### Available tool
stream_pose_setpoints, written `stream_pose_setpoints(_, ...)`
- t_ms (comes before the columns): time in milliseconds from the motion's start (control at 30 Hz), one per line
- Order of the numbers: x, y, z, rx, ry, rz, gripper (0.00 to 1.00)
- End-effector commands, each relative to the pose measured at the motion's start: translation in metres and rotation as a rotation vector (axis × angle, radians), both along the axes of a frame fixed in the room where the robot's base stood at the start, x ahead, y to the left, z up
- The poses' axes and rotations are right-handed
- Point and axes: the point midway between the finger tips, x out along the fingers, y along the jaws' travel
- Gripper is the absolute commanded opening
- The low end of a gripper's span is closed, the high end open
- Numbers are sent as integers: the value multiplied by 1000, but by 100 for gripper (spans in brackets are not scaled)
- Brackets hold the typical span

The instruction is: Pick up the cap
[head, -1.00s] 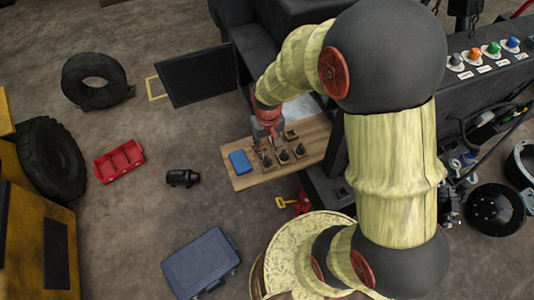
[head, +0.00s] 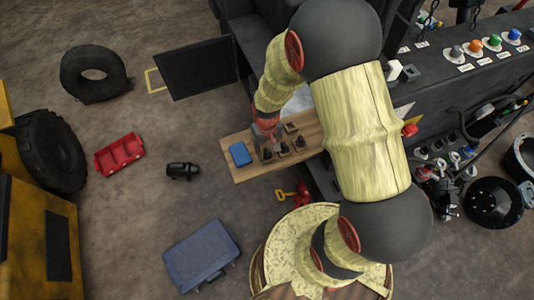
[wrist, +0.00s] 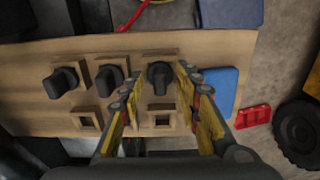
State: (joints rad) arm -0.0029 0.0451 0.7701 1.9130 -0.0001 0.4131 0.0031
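Three black caps with raised grips sit in a row in square wooden holders on a wooden board (wrist: 25,95). The right-hand cap (wrist: 160,75) in the wrist view lies between the fingertips of my gripper (wrist: 160,82). My gripper is open, with one yellow-and-grey finger on each side of that cap and visible gaps. The middle cap (wrist: 110,78) and left cap (wrist: 60,82) stand outside the fingers. In the head view my gripper (head: 266,138) is over the board (head: 245,176), partly hiding the caps. Which cap the task means cannot be told.
Empty square holders (wrist: 86,121) sit beside the caps. A blue box (head: 240,153) lies at the board's left end in the head view. A red crate (head: 119,154), a dark cylinder (head: 182,171) and a blue case (head: 202,255) lie on the floor, with bare ground between.

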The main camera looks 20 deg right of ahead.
Motion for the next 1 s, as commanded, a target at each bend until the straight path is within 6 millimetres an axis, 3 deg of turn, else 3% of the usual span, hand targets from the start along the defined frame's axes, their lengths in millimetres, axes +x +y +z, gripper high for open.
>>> stream_pose_setpoints(633, 0, 0, 0, 0, 0, 0, 0)
stream_pose_setpoints(1000, 0, 0, 1, 0, 0, 0, 0)
